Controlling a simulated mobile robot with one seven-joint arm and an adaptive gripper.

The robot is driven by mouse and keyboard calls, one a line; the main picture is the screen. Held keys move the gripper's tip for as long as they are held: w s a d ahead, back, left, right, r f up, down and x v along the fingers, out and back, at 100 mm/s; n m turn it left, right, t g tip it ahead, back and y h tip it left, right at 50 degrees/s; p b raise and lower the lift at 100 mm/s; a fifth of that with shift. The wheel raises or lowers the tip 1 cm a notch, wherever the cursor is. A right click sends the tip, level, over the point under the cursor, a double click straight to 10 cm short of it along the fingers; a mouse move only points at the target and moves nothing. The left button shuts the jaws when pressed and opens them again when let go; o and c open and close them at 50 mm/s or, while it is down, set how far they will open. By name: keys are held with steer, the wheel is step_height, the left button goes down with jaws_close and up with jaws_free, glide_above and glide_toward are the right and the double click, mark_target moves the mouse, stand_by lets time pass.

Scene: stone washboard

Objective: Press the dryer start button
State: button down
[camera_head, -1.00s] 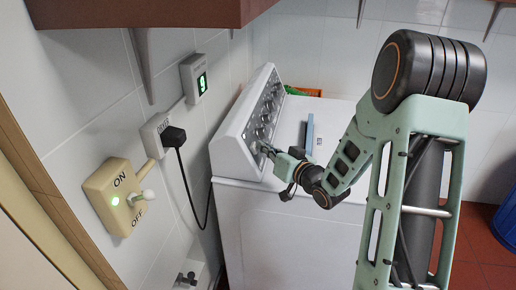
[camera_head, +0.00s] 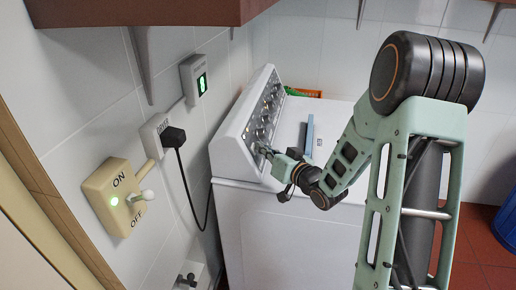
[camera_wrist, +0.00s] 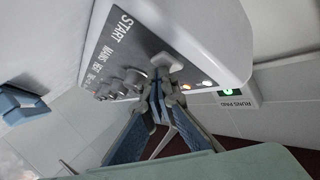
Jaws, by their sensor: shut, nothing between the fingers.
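The white dryer (camera_head: 290,225) stands against the wall, with a slanted control panel (camera_head: 262,112) along its left side. In the wrist view the panel (camera_wrist: 125,55) carries the word START, a row of knobs and a pale square button (camera_wrist: 168,62). Small orange and white lights (camera_wrist: 187,86) glow beside that button. My gripper (camera_head: 263,148) is shut and empty at the near end of the panel. In the wrist view its fingertips (camera_wrist: 161,82) are right at the button and partly cover its lower side. I cannot tell whether they touch it.
A black plug (camera_head: 172,137) with a hanging cord is in a wall socket. A small green display (camera_head: 201,85) is above it. A brown shelf (camera_head: 150,12) overhangs the wall.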

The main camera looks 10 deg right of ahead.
steer(key=shift+s+d+r+p, duration=0.2)
steer(key=shift+d+r, duration=0.05)
steer(key=shift+d, duration=0.25)
steer(key=shift+s+d+r+p, duration=0.15)
steer(key=shift+d+r, duration=0.1)
steer(key=shift+d, duration=0.2)
steer(key=d, duration=0.1)
steer(key=s+d+r+p, duration=0.1)
steer(key=d, duration=0.1)
steer(key=d+r+p, duration=0.1)
steer(key=shift+s+d, duration=0.2)
stand_by(0.6)
